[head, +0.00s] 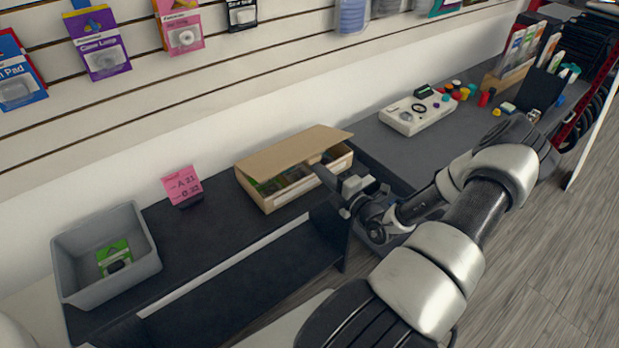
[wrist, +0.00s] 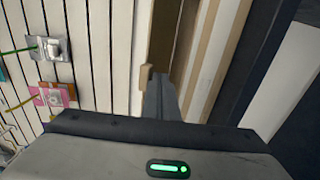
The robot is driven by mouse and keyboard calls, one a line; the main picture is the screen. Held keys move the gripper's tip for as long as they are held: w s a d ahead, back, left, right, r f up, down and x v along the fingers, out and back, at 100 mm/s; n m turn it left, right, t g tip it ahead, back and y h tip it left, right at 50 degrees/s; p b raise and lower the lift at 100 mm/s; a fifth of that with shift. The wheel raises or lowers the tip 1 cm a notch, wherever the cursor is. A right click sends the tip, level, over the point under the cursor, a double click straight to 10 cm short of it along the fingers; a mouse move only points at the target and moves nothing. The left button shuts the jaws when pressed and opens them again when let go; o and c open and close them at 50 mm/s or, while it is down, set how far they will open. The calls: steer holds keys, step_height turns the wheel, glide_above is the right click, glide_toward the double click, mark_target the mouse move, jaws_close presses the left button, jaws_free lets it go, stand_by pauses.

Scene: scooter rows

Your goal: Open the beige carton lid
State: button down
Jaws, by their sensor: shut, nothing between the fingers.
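The beige carton (head: 270,199) stands on the dark bench in the head view. Its lid (head: 290,150) is partly raised and slopes, with a gap along the front that shows green and dark contents (head: 285,180). My gripper (head: 322,172) is at the carton's front right, its fingers at the gap near the lid's front edge. In the wrist view the shut fingers (wrist: 158,88) reach up to a beige strip of the carton (wrist: 204,60). I cannot tell whether they touch the lid.
A grey bin (head: 105,255) holding a green packet stands at the left end. A pink sign (head: 182,186) stands between bin and carton. A white control box (head: 416,110) and coloured knobs are to the right. A slatted wall with hanging packets is behind.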

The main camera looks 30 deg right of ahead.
steer(key=r+p, duration=0.2)
steer(key=w+r+p, duration=0.1)
steer(key=r+p, duration=0.1)
steer(key=r, duration=0.1)
steer(key=shift+p, duration=0.3)
stand_by(0.5)
steer(key=shift+w+r, duration=0.1)
steer(key=shift+w+a+r+p, duration=0.2)
steer(key=shift+w+r+p, duration=1.2)
steer(key=shift+w+r, duration=0.2)
steer(key=shift+w, duration=0.15)
